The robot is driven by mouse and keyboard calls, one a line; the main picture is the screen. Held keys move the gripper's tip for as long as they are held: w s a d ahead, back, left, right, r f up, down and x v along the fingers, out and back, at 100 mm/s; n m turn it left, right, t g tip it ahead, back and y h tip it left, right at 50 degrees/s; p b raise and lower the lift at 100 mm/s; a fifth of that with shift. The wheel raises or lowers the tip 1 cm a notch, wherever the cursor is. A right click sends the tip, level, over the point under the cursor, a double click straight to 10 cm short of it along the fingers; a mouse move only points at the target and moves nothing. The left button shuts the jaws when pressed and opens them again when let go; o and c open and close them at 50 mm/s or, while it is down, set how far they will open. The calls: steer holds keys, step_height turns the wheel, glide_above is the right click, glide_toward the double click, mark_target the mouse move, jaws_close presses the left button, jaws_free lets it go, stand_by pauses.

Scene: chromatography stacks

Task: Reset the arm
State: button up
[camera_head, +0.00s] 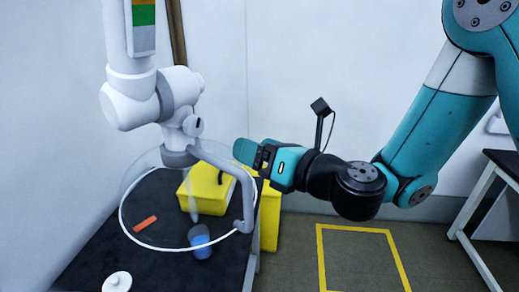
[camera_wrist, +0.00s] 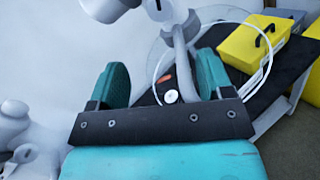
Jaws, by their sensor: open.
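My teal and black arm reaches in from the upper right in the head view. My gripper (camera_head: 250,153) is at the middle of the picture, pointing left toward the white jointed fume arm (camera_head: 150,95) and its clear hood. In the wrist view my gripper (camera_wrist: 160,88) has its two teal fingers wide apart with nothing between them. Through the gap the fume arm's grey tube and part of the black table show beyond.
A black table (camera_head: 90,240) below the hood holds an orange piece (camera_head: 145,224), a blue-filled beaker (camera_head: 200,241) and a white lidded item (camera_head: 117,282). Yellow boxes (camera_head: 207,190) stand behind. Yellow tape (camera_head: 322,258) outlines clear floor. Another table (camera_head: 500,160) is at right.

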steer(key=s+n+g+b, duration=0.2)
steer(key=s+n+g, duration=0.85)
steer(key=n, duration=1.25)
steer(key=s+d+f+n+h, duration=0.2)
steer(key=s+d+n+h, duration=0.2)
steer(key=s+d+n, duration=0.1)
steer(key=s+d+f+n+g+h+b, duration=0.1)
steer(key=s+d+n+h, duration=0.3)
steer(key=d+n, duration=0.4)
steer(key=shift+s+d+f+n+h, duration=0.3)
steer(key=shift+f+n+h, duration=0.2)
steer(key=shift+n+h, duration=0.4)
